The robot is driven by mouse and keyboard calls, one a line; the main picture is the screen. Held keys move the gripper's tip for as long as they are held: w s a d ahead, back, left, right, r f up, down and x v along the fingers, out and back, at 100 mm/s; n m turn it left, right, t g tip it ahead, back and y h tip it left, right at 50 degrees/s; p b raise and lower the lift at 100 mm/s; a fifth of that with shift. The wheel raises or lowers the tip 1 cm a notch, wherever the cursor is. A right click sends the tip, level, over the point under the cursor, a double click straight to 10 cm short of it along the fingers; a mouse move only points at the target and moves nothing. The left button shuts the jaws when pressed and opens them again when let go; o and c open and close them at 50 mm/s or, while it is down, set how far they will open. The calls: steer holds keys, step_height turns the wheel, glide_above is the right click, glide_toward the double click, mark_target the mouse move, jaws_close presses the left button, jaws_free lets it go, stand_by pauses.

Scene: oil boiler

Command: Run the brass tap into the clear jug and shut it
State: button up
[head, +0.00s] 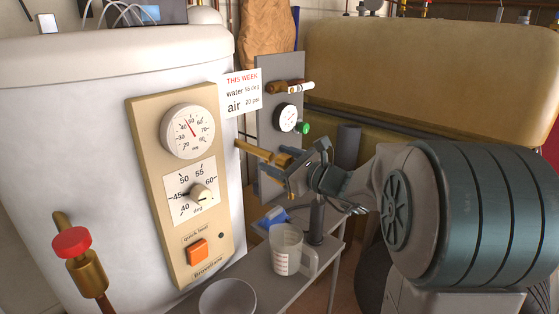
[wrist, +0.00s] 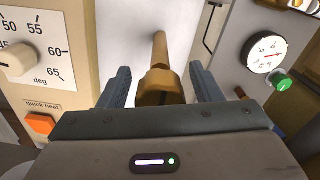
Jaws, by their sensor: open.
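The brass tap (head: 262,153) sticks out to the right from the white boiler, above the shelf. It also shows in the wrist view (wrist: 158,78), between my two spread fingers. My gripper (head: 288,176) is open at the tap's outer end; I cannot tell whether a finger touches it. In the wrist view my gripper (wrist: 162,82) has a gap on each side of the brass. The clear jug (head: 286,252), with red markings and a handle on its right, stands upright on the shelf below the tap. The tap's outlet and lever are hidden; no running water is visible.
A pale bowl (head: 228,298) stands at the shelf's front left, and a blue item (head: 270,219) lies behind the jug. The boiler's dial panel (head: 190,245) is left of the tap. A grey gauge panel (head: 268,120) stands behind my gripper. A red-knobbed valve (head: 72,243) is far left.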

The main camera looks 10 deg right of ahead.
steer(key=c, duration=1)
steer(key=shift+f+b, duration=0.15)
steer(key=shift+b, duration=0.3)
steer(key=n+b, duration=0.2)
steer(key=b, duration=0.1)
steer(key=shift+f, duration=0.2)
steer(key=n+b, duration=0.2)
steer(key=b, duration=0.2)
steer(key=shift+f, duration=0.1)
steer(key=n+b, duration=0.3)
steer(key=b, duration=0.1)
steer(key=shift+b, duration=0.4)
steer(key=shift+r+n+b, duration=0.25)
steer(key=shift+n+b, duration=0.35)
steer(key=shift+b, duration=0.2)
steer(key=shift+r, duration=0.1)
